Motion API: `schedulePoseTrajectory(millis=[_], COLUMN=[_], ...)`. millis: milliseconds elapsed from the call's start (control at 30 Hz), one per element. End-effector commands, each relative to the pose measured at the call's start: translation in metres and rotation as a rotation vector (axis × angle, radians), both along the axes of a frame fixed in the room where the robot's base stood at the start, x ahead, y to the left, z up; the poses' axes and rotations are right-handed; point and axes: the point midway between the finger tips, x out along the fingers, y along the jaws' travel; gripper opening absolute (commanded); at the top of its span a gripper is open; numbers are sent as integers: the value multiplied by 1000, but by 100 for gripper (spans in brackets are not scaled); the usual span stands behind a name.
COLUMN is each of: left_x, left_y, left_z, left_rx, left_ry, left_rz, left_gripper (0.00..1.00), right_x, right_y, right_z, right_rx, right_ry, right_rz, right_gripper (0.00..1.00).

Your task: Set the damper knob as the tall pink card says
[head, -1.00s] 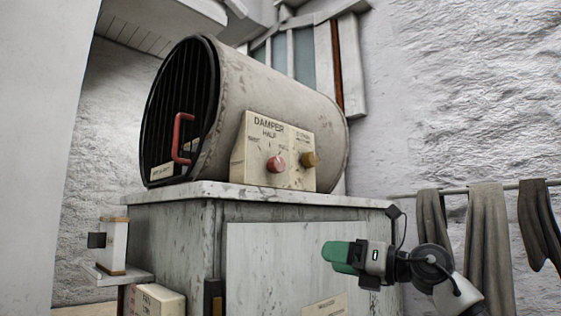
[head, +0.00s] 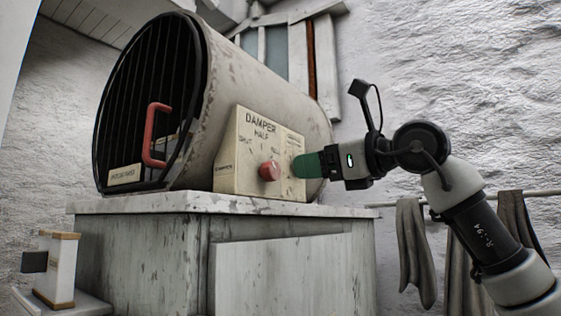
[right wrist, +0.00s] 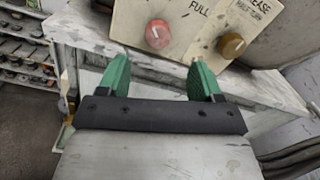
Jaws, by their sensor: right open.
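The damper panel (head: 247,180) is a cream plate on the side of a grey drum kiln, lettered DAMPER, HALF and FULL. Its red knob (head: 269,171) shows bare, also in the right wrist view (right wrist: 158,34). A brass knob (right wrist: 231,45) sits to its right under lettering ending in EASE; my gripper hides it in the head view. My right gripper (head: 306,165) with green fingers is just right of the red knob in the head view. In the right wrist view it is open and empty (right wrist: 160,78), below both knobs. No tall pink card shows. My left gripper is not in view.
The drum kiln (head: 262,80) with a red door handle (head: 152,135) lies on a worn white cabinet (head: 290,206). A small white box device (head: 56,268) stands at lower left. Cloths (head: 415,250) hang on a rail at right. Shelves (right wrist: 25,55) show in the wrist view.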

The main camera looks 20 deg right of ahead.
Motion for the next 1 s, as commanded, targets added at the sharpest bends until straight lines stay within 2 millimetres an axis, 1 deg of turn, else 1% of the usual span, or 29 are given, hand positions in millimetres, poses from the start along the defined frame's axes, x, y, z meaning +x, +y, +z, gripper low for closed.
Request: schedulePoseTrajectory(millis=[33,133,233,300,400,500,633,767,1000], left_x=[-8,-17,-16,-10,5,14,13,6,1], left_y=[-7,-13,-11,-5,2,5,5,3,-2], left_z=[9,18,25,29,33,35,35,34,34], left_rx=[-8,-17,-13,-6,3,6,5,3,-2], left_ry=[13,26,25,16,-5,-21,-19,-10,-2], left_rz=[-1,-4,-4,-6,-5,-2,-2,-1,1], left_gripper=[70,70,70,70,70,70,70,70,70], right_x=[10,25,38,45,52,55,56,56,55], right_y=[8,20,29,33,38,40,41,41,41], right_z=[4,4,3,3,2,1,0,0,0], right_rx=[-3,-3,-2,-2,0,-1,-1,-1,0], right_ry=[5,6,4,4,2,1,1,2,2], right_rz=[2,4,4,3,3,2,2,3,3], right_gripper=[65,65,65,65,65,65,65,65,29])
